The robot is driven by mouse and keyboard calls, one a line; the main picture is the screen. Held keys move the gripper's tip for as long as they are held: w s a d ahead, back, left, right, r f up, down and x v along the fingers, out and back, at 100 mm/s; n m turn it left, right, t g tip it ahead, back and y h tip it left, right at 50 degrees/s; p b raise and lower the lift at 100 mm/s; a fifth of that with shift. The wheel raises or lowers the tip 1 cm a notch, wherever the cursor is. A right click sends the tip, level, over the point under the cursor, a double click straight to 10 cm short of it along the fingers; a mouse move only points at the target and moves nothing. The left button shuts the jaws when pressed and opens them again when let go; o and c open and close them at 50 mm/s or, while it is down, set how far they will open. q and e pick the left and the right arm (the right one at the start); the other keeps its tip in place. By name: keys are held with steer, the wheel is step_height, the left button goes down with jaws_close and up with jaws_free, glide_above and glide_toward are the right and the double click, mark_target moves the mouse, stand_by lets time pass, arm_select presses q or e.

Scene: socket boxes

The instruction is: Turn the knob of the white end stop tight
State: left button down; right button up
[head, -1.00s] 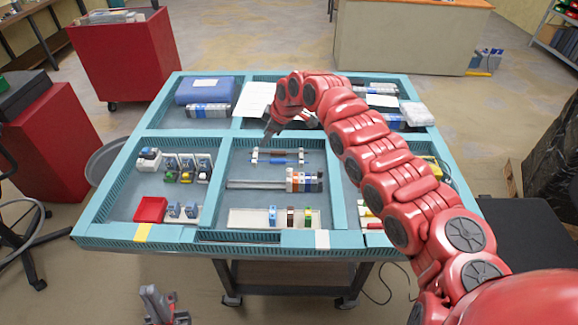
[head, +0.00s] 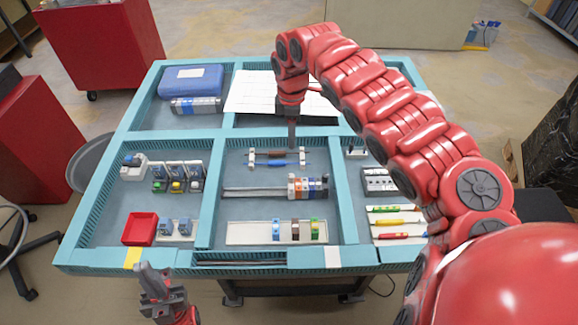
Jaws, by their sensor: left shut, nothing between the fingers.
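A short rail with a blue bar (head: 276,162) lies in the middle compartment. A white end piece (head: 252,158) stands at its left end and another white end piece (head: 302,157) at its right end. Any knob on them is too small to make out. My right gripper (head: 291,147) points straight down over this rail, near the right white piece. Its fingers look edge-on and narrow, so I cannot tell whether they are open or whether they touch anything. My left gripper (head: 153,272) is shut and empty, below the front left edge of the table.
A blue divided table tray (head: 214,195) holds everything. Nearby lie a longer rail with coloured terminal blocks (head: 307,186), a pale plate with blocks (head: 260,234), a red bin (head: 139,229), and screwdrivers (head: 397,222). A white sheet (head: 248,92) lies behind.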

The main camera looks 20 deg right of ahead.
mark_target(291, 175)
step_height(291, 175, down, 14)
steer(key=shift+s+a+f+p, duration=0.1)
steer(key=shift+s+f+p, duration=0.1)
steer(key=shift+p, duration=0.8)
steer(key=shift+f, duration=0.85)
steer(key=shift+w, duration=0.1)
jaws_close()
